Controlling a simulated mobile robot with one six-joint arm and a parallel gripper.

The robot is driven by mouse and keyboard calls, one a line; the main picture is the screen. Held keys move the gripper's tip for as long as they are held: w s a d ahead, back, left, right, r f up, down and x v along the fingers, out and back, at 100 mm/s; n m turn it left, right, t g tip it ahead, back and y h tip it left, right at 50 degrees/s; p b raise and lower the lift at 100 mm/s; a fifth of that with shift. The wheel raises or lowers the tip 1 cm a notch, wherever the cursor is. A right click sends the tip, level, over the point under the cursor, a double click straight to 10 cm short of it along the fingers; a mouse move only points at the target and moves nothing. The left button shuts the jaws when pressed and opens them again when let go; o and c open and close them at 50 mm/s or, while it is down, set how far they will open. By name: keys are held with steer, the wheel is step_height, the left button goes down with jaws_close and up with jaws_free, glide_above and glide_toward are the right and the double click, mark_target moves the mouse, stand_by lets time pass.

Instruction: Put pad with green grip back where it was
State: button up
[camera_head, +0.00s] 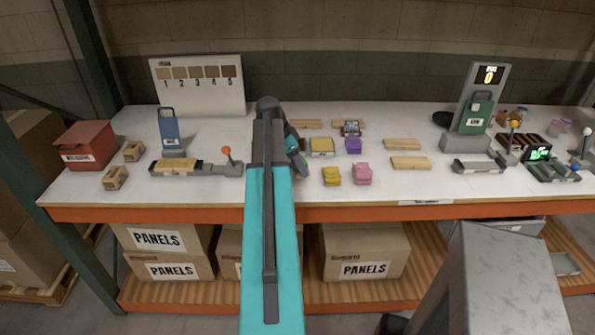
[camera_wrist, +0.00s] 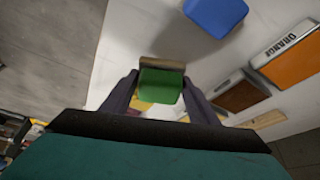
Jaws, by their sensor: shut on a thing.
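In the wrist view, the pad with green grip (camera_wrist: 161,86) is between the two dark fingers of my gripper (camera_wrist: 158,92). The fingers are shut on the green grip, and the pad's pale brown edge shows beyond it. In the head view, my gripper (camera_head: 297,157) is over the middle of the white table, mostly hidden behind my teal arm. I cannot tell whether the pad touches anything below.
Near my gripper stand a yellow block (camera_head: 331,176), a pink block (camera_head: 362,174), a purple block (camera_head: 354,145) and a yellow-topped tray (camera_head: 321,147). Wooden boards (camera_head: 410,163) lie to the right. The wrist view shows a blue object (camera_wrist: 215,14) and a tray labelled ORANGE (camera_wrist: 289,54).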

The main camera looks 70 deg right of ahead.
steer(key=shift+d+f, duration=0.1)
steer(key=shift+f, duration=0.05)
stand_by(0.3)
steer(key=shift+f+p, duration=0.8)
steer(key=shift+f, duration=0.8)
steer(key=shift+f, duration=0.15)
steer(key=o, duration=0.9)
steer(key=shift+o, duration=0.2)
steer(key=shift+w+r, duration=0.1)
steer(key=shift+r, duration=0.1)
steer(key=b+v, duration=0.2)
steer(key=v, duration=1)
steer(key=shift+b, duration=0.4)
